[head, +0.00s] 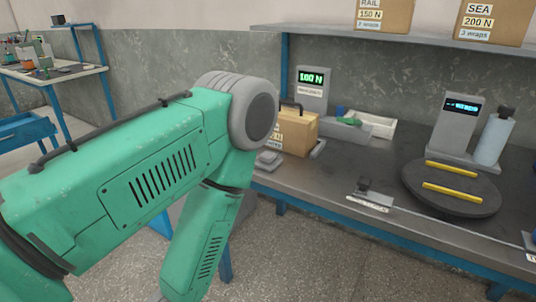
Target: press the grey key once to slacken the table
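A round dark turntable (435,201) lies on the bench at the right, with two yellow bars (450,193) across it. Grey flat pieces (267,161) lie beside the cardboard box; I cannot tell which of these, if any, is the grey key. My green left arm fills the left and middle of the view, bending down at the elbow; its gripper is out of view. My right gripper does not show.
A display post (312,85) reads 100 N behind a cardboard box (297,132). A white tray (381,128) stands mid-bench. Another display post (455,125) and a pale bottle (494,138) stand behind the turntable. Labelled boxes sit on the shelf (330,34).

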